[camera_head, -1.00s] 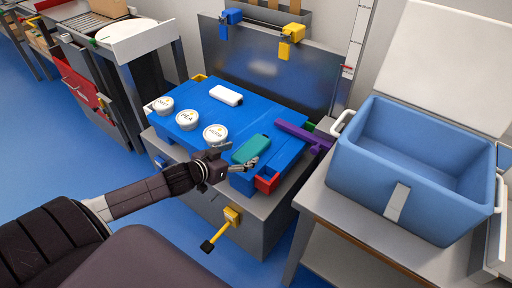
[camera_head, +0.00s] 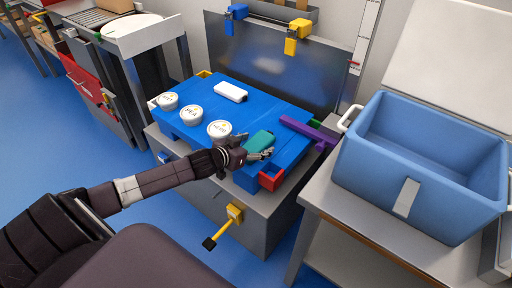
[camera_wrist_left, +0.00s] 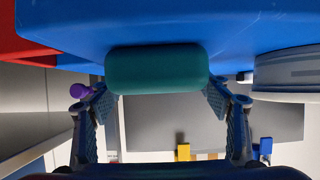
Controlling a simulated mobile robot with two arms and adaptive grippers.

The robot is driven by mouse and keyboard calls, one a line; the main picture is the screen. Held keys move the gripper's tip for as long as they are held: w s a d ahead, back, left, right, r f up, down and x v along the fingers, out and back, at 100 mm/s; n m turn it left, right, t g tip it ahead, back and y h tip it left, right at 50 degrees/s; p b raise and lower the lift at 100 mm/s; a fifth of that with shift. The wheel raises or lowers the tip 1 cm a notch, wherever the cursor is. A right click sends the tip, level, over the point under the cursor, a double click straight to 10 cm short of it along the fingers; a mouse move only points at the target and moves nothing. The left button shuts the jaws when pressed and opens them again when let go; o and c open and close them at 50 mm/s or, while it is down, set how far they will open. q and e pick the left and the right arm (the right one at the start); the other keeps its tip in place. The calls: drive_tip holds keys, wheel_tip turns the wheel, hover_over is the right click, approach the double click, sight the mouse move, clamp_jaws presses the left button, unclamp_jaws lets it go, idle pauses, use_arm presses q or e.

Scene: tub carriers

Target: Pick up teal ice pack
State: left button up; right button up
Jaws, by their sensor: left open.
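The teal ice pack (camera_head: 259,140) lies on the blue work surface, near its front right corner, in the head view. In the left wrist view the ice pack (camera_wrist_left: 157,66) spans the space between the two fingertips. My left gripper (camera_head: 262,154) is at the near side of the pack and hides part of it. In the left wrist view the left gripper (camera_wrist_left: 159,92) is open, with one finger by each end of the pack. I cannot tell whether the fingers touch it. My right gripper is not in view.
Several white labelled tubs stand left of the pack, the closest (camera_head: 219,130) near my gripper. A white block (camera_head: 231,92) lies behind. A purple bar (camera_head: 308,132) and a red corner piece (camera_head: 271,180) are to the right. An open blue cooler (camera_head: 350,160) stands farther right.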

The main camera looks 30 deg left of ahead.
use_arm(q)
drive_tip(key=c, duration=1.3)
drive_tip(key=shift+r, duration=0.1)
drive_tip(key=shift+c, duration=1.1)
